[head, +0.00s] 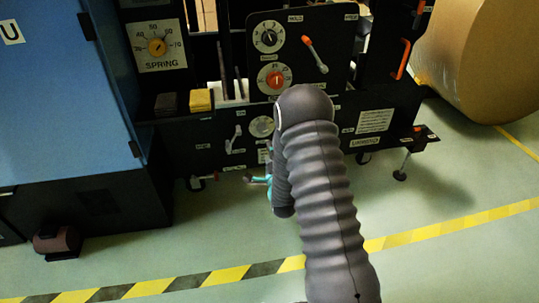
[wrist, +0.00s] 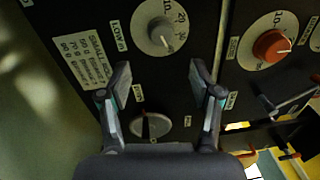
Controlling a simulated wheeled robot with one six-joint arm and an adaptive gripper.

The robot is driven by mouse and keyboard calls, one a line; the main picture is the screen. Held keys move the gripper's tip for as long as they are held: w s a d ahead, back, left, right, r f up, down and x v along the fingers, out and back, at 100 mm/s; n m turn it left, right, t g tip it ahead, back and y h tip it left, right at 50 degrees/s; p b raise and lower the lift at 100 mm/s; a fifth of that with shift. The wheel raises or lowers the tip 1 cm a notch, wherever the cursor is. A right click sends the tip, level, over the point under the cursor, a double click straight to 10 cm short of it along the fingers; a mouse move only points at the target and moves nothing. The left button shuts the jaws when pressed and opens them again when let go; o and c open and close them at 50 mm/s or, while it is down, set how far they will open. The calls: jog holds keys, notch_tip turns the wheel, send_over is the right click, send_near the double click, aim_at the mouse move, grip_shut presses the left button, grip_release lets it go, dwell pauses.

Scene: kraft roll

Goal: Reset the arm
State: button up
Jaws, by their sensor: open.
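My gripper (wrist: 161,78) is open and empty in the wrist view, its two fingers apart in front of a black machine panel. A grey dial (wrist: 160,27) shows beyond the fingertips, and a smaller round knob (wrist: 150,126) shows between the fingers. I cannot tell how near the fingers are to the panel. In the head view my arm reaches up from the lower right toward the machine's lower front. Only a small teal part of my gripper (head: 258,180) shows there; the rest is hidden behind the arm.
The black machine (head: 205,135) carries a red dial (head: 274,78), an orange-handled lever (head: 315,54) and a yellow block (head: 200,100). A blue cabinet (head: 65,110) stands left, a kraft roll (head: 485,60) at the back right. Green floor with striped tape (head: 500,212) is clear at right.

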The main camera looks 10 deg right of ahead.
jog(key=shift+s, duration=0.4)
jog(key=s+f+n+g, duration=0.4)
jog(key=f+n+g, duration=0.2)
jog(key=f, duration=0.6)
jog(key=s+n+g, duration=0.5)
jog(key=s+g, duration=0.1)
jog(key=s, duration=0.1)
jog(key=s+r+n+p, duration=0.2)
jog(key=s+r, duration=0.8)
jog(key=r, duration=0.5)
jog(key=s+r+n+p, duration=0.3)
jog(key=s+r+p, duration=0.2)
jog(key=s+r, duration=0.5)
jog(key=s+r+n+g+p, duration=0.1)
jog(key=s+r, duration=0.9)
jog(key=r, duration=1.1)
jog(key=n+p, duration=0.1)
jog(key=p, duration=0.1)
jog(key=shift+n+p, duration=0.35)
jog(key=shift+n, duration=0.05)
